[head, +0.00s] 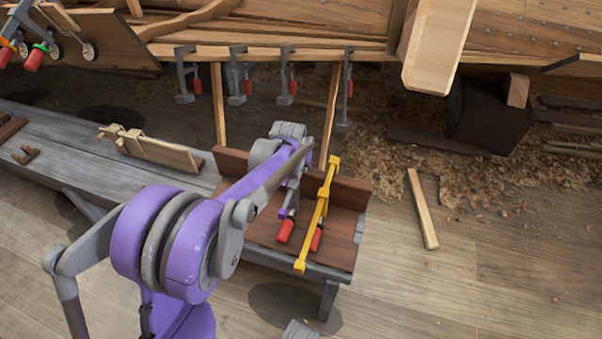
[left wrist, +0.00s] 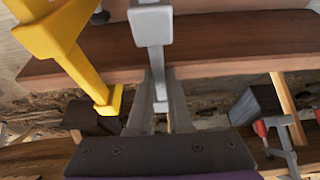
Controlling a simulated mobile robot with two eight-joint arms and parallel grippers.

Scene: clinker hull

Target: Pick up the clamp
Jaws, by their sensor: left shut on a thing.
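A grey clamp with a red handle (head: 285,231) is at the brown wooden tray on the bench. In the left wrist view its grey bar and square end (left wrist: 152,25) run up between my fingers. My left gripper (left wrist: 160,105) is shut on this bar. In the head view my purple arm reaches over the bench and its wrist hides most of the clamp. A yellow clamp (head: 322,212) leans across the tray edge just right of my gripper; it also shows in the left wrist view (left wrist: 65,40). I cannot tell whether the grey clamp touches the tray.
A second red handle (head: 317,239) lies behind the yellow clamp. Several clamps hang on the hull plank (head: 300,54) behind. The grey bench (head: 75,140) holds wooden pieces at left. A loose batten (head: 422,209) lies on the floor at right, amid shavings.

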